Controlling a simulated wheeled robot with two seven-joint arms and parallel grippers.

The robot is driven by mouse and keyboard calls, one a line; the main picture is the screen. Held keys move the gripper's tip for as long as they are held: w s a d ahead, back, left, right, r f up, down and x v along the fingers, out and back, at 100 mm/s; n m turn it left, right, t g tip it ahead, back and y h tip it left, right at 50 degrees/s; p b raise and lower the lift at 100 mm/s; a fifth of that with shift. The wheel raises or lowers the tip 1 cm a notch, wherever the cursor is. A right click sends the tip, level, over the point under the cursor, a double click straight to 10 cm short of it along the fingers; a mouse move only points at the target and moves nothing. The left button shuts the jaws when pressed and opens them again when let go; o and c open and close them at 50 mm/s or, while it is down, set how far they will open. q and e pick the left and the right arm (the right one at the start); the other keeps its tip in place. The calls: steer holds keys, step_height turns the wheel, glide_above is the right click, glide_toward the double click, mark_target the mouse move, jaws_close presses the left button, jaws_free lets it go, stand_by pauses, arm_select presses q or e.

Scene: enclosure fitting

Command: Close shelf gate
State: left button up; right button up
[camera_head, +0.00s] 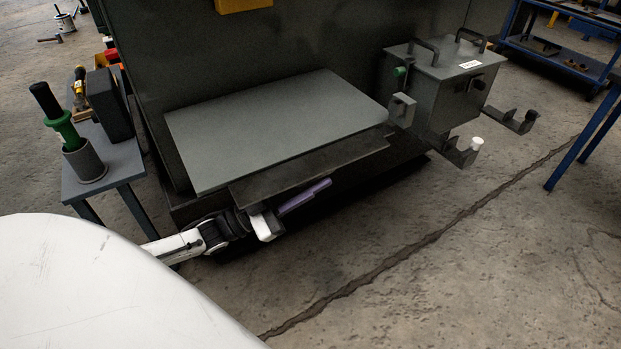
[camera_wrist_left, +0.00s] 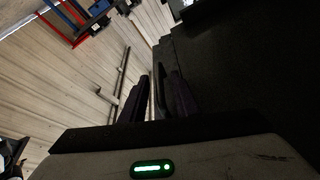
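A flat grey shelf panel (camera_head: 275,125) juts from the dark enclosure wall (camera_head: 240,50). A narrower, darker flap (camera_head: 310,170) sits under its front edge; I cannot tell for sure which of these is the gate. My left gripper (camera_head: 318,189) is low in front of the flap, its purple fingers pointing right beneath the flap's front edge. In the left wrist view its two dark fingers (camera_wrist_left: 158,98) stand apart with a narrow gap; no clear hold shows. Contact with the flap cannot be told. My right gripper is not in view.
A grey box with handles (camera_head: 440,85) is at the right, with brackets below it (camera_head: 462,153). A small table (camera_head: 108,165) at the left holds a green-handled tool in a cup (camera_head: 85,160). A blue rack (camera_head: 560,55) stands far right. The floor in front is clear.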

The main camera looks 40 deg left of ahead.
arm_select(q)
steer(key=shift+c, duration=0.3)
jaws_close()
